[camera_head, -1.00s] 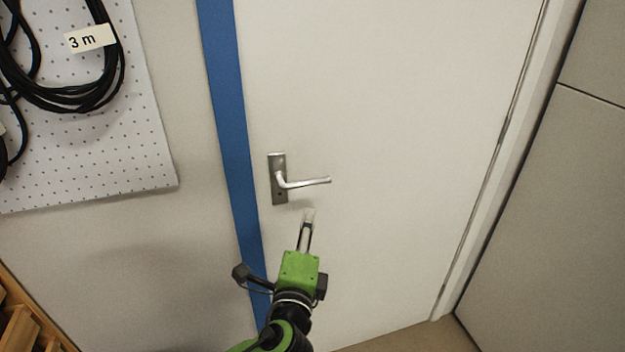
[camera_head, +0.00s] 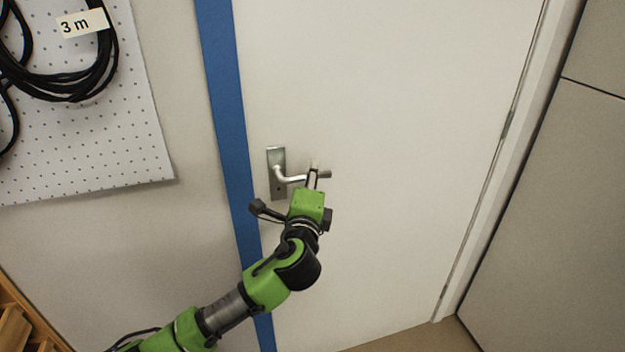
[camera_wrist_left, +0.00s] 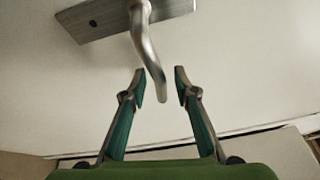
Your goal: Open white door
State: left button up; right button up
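The white door (camera_head: 400,130) looks closed in its frame. Its silver lever handle sits on a metal plate (camera_head: 276,160) near the door's left edge, and the lever (camera_head: 290,179) points right, about level. My left gripper (camera_head: 314,165) is at the lever's outer part, hiding a piece of it. In the left wrist view, the lever (camera_wrist_left: 145,45) reaches in between the two fingertips of the gripper (camera_wrist_left: 160,76). The fingers are apart, with a gap visible on each side of the lever. My right gripper is out of view.
A blue strip (camera_head: 228,100) runs beside the door's left edge. A perforated panel (camera_head: 110,140) with black cables (camera_head: 70,90) hangs at left. A grey panelled surface (camera_head: 560,200) stands at right. Wooden pieces (camera_head: 15,325) are at lower left.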

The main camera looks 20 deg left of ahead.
pick_arm(q)
jog(key=shift+w, duration=0.1)
grip_shut()
jog(key=shift+m+p, duration=0.3)
jog(key=shift+p, duration=0.4)
jog(key=shift+s+a+f+m+g+y+p, duration=0.15)
jog(key=shift+f+m+g+p, duration=0.55)
jog(key=shift+p, duration=1.45)
jog(key=shift+s+a+f+m+g+y+p, duration=0.1)
jog(key=shift+a+f+m+g+p, duration=0.15)
jog(key=shift+f+m+p, duration=1.35)
jog(key=shift+s+a+r+m+g+y+p, duration=0.15)
jog(key=shift+m+g+p, duration=0.45)
jog(key=shift+p, duration=2.1)
